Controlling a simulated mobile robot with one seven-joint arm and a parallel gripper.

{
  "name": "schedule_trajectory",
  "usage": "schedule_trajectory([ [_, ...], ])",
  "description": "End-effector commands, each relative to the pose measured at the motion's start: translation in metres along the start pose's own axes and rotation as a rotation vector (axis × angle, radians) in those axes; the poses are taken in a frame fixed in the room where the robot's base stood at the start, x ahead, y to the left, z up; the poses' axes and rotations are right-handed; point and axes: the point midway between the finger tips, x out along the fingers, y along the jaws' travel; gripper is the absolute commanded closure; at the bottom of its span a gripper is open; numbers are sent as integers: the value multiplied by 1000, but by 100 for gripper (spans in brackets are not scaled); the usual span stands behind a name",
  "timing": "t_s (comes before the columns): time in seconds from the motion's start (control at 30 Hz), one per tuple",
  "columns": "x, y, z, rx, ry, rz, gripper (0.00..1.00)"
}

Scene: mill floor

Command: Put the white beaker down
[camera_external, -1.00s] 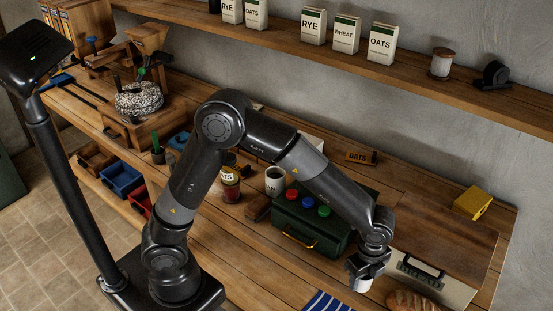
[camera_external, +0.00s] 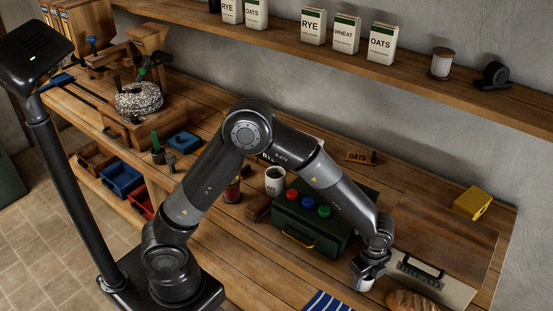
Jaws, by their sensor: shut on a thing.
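The white beaker (camera_external: 364,285) shows as a small pale piece just below my gripper (camera_external: 368,272), at the lower right of the external view. My gripper is shut on it and points down, over the front part of the bench. The fingers and most of the beaker are hidden behind the gripper body, so I cannot tell whether the beaker touches the bench top.
A green box (camera_external: 311,235) with coloured knobs stands left of my gripper. A striped cloth (camera_external: 326,302) lies at the front. A white mug (camera_external: 274,181) stands farther back.

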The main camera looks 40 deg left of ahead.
Motion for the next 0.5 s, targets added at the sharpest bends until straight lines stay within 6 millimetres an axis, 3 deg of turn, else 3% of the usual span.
schedule_trajectory([
  [0.03,2,0,0,0,0,1,81],
  [0.07,2,0,0,0,0,1,54],
  [0.1,2,0,0,0,0,1,51],
  [0.3,2,0,0,0,0,1,35],
  [0.5,2,0,0,0,0,1,33],
])
